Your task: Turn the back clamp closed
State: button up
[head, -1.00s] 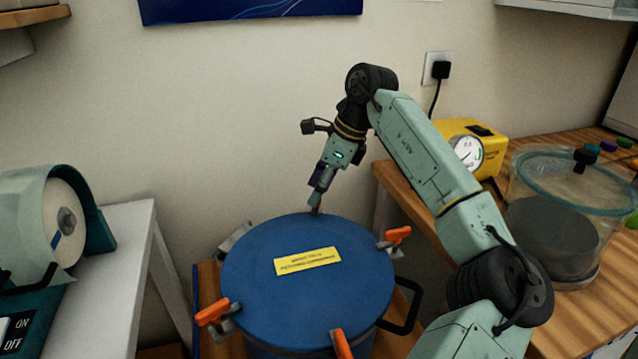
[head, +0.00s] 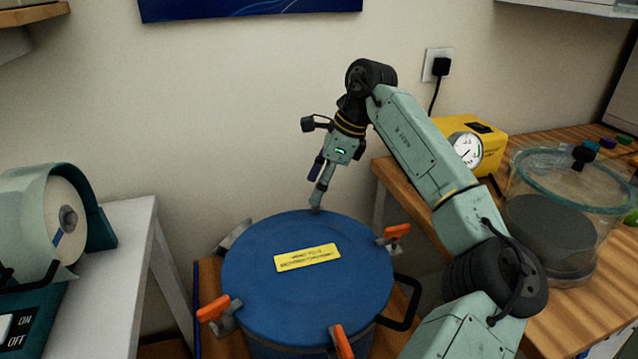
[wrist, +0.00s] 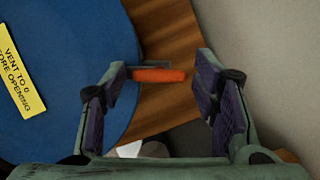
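The blue pot lid (head: 305,285) has several clamps around its rim. My gripper (head: 317,200) points down at the back edge of the lid. In the wrist view, the orange handle (wrist: 158,75) of the back clamp lies between my two open fingers, crosswise to them. Its left end is close to the left finger; I cannot tell if they touch. A gap shows between the handle and the right finger. In the head view the back clamp is hidden behind the lid and gripper. The yellow label (head: 307,258) lies on the lid.
Other orange clamp handles stand at the lid's right (head: 397,231), front left (head: 213,309) and front (head: 342,343). A grey clamp part (head: 235,236) shows at back left. The wall is close behind. A yellow pump (head: 477,141) and clear chamber (head: 560,225) stand on the right bench.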

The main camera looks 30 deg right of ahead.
jog(key=shift+o, duration=0.6)
jog(key=shift+r, duration=0.1)
jog(key=v, duration=1.1)
jog(key=shift+r, duration=0.4)
jog(key=shift+s+d, duration=0.1)
jog(key=shift+d, duration=0.05)
